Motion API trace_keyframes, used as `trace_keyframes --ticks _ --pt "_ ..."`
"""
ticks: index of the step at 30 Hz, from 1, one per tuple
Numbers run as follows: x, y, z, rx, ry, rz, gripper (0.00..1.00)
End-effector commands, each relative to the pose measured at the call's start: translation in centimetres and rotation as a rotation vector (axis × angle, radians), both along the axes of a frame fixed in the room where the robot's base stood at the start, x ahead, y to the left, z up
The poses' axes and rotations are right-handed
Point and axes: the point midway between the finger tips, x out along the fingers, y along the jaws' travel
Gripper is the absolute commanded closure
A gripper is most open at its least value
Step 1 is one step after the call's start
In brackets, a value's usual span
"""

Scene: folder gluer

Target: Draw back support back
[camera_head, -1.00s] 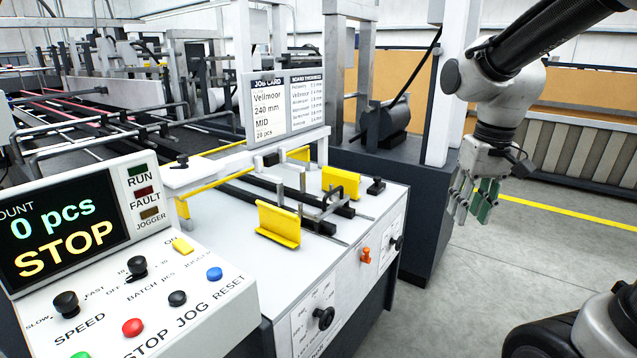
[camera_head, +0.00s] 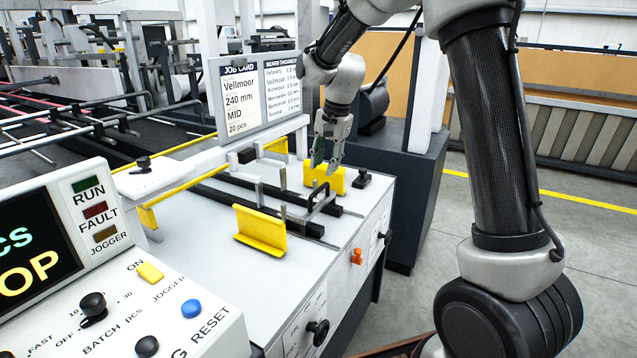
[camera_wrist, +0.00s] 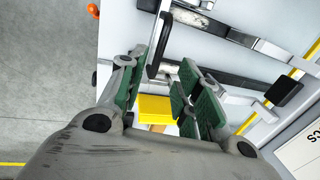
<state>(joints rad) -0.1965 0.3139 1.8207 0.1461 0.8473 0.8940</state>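The machine's delivery table (camera_head: 215,215) carries yellow angled plates: one at the front (camera_head: 262,230), one at the right (camera_head: 324,179) and one at the back (camera_head: 278,147). A dark bent-rod handle (camera_head: 318,200) stands on the black rails between them. I cannot tell which part is the back support. My gripper (camera_head: 327,160) points down above the right yellow plate, partly covering its top in the head view. In the wrist view my gripper (camera_wrist: 172,62) has green-padded fingers spread apart with nothing held. The handle (camera_wrist: 155,48) and a yellow plate (camera_wrist: 154,109) show between and beyond them.
The control panel (camera_head: 120,270) with knobs and buttons is at the lower left. A job card board (camera_head: 255,95) stands behind the rails. A small black knob (camera_head: 362,179) is right of the right plate. An orange knob (camera_head: 356,257) sticks out of the table's side.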

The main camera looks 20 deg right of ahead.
Motion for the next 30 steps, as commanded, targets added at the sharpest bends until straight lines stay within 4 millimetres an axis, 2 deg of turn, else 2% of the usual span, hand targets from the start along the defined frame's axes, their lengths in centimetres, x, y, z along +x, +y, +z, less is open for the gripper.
trace_keyframes --ticks 6,12,23,28,29,30 --pt "0.4 0.5 -3.6 -0.001 0.003 0.001 0.67" --pt "0.8 0.9 -6.2 0.000 0.001 0.002 0.67" --pt "0.9 1.0 -6.9 0.000 -0.001 0.003 0.67" --pt "0.9 1.0 -6.9 0.000 -0.001 0.003 0.96" --pt "0.9 1.0 -6.9 0.000 -0.001 0.003 1.00" --pt "0.9 1.0 -6.9 0.000 0.000 0.003 1.00"
